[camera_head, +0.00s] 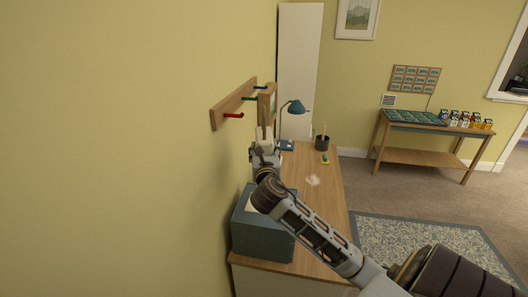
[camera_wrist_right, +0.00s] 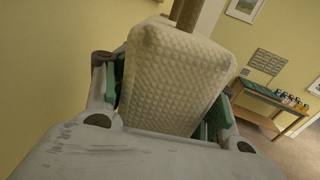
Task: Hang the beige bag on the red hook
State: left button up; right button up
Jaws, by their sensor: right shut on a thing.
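A wooden rack (camera_head: 220,113) on the left wall carries a red hook (camera_head: 233,115) nearest me, then a green hook (camera_head: 250,99) and a blue hook (camera_head: 261,87). My right gripper (camera_head: 264,144) is shut on the beige bag (camera_head: 264,133), below and right of the red hook. In the right wrist view the quilted beige bag (camera_wrist_right: 175,80) fills the space between the fingers. A tan strap-like loop (camera_head: 266,108) stands above the bag, close to the rack. It looks apart from the red hook, but depth is hard to judge. My left gripper is not in view.
Below is a wooden desk (camera_head: 318,205) with a blue-grey box (camera_head: 262,240) at its near left. A blue lamp (camera_head: 297,107) and a dark pen cup (camera_head: 322,143) stand farther back. A side table (camera_head: 400,127) is at the right. The wall is close on the left.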

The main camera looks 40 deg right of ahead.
jog(key=shift+w+a, duration=0.15)
jog(key=shift+w, duration=0.1)
jog(key=w+a+f+b, duration=0.1)
jog(key=w+a+b, duration=0.2)
jog(key=w+a, duration=0.3)
jog(key=shift+w+f, duration=0.2)
jog(key=shift+w, duration=0.3)
dwell(1.9)
dwell(0.8)
jog(key=o, duration=1.3)
jog(key=shift+f, duration=0.1)
